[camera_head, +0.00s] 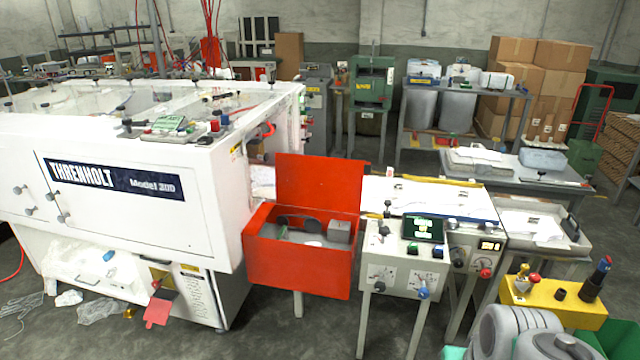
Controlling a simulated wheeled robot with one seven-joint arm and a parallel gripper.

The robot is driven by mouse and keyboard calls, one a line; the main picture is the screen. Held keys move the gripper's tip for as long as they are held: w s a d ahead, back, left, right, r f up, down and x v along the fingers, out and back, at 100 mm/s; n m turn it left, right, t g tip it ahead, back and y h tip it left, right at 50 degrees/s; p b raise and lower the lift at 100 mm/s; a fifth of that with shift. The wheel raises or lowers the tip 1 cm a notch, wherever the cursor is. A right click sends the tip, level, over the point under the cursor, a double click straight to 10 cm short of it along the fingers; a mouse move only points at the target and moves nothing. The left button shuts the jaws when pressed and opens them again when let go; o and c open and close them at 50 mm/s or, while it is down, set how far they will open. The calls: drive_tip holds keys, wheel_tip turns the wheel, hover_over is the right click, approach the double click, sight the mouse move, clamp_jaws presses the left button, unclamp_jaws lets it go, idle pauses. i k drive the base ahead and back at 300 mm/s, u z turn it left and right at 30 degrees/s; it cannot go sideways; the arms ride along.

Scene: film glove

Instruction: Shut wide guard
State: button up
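The wide guard looks to be the red lid (318,184), at the middle of the head view. It stands upright at the back edge of a red open-topped box (297,264), so it is open. Inside the box I see dark round parts and a small grey block (340,231). The box sits between a white machine marked Threnholt and a grey control unit. Nothing is seen touching the lid.
The white machine (190,225) fills the left. The control unit (398,262) with knobs and a small screen stands close at the box's right. A yellow box (553,300) with knobs and grey rounded shapes fill the lower right. The floor before the red box looks clear.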

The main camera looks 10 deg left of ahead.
sight(341, 190)
drive_tip(key=u, duration=0.45)
drive_tip(key=i, duration=0.65)
drive_tip(key=u, duration=0.8)
drive_tip(key=i, duration=1)
drive_tip(key=z, duration=0.45)
drive_tip(key=i, duration=0.8)
drive_tip(key=z, duration=0.45)
